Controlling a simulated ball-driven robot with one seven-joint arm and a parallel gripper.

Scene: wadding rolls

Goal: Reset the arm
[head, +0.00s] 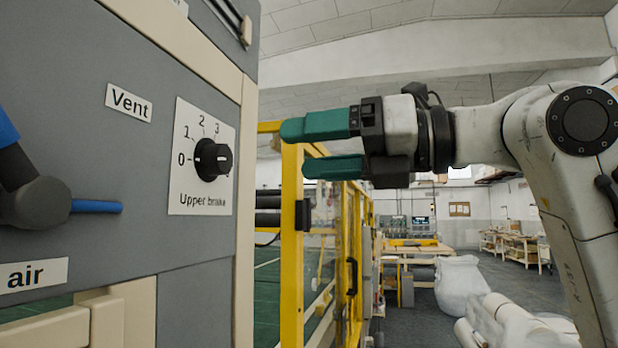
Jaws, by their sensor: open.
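My gripper (296,147) has two green fingers and points left, toward the grey machine panel (80,60). The fingers are apart, with nothing between them. In the picture, the fingertips lie to the right of the panel's cream edge, in front of a yellow frame post. My white arm (487,135) comes in from the right and bends down at a joint with a dark round cap. A black rotary knob (212,159) sits on a white plate marked 0, 1, 2, 3 and "Upper brake". The gripper is apart from the knob.
The panel fills the left side, with a "Vent" label (129,103), an "air" label (34,274) and a dark valve with a blue handle (96,207). A yellow frame (292,240) stands behind the gripper. White wrapped rolls (508,322) lie at lower right. Open floor lies beyond.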

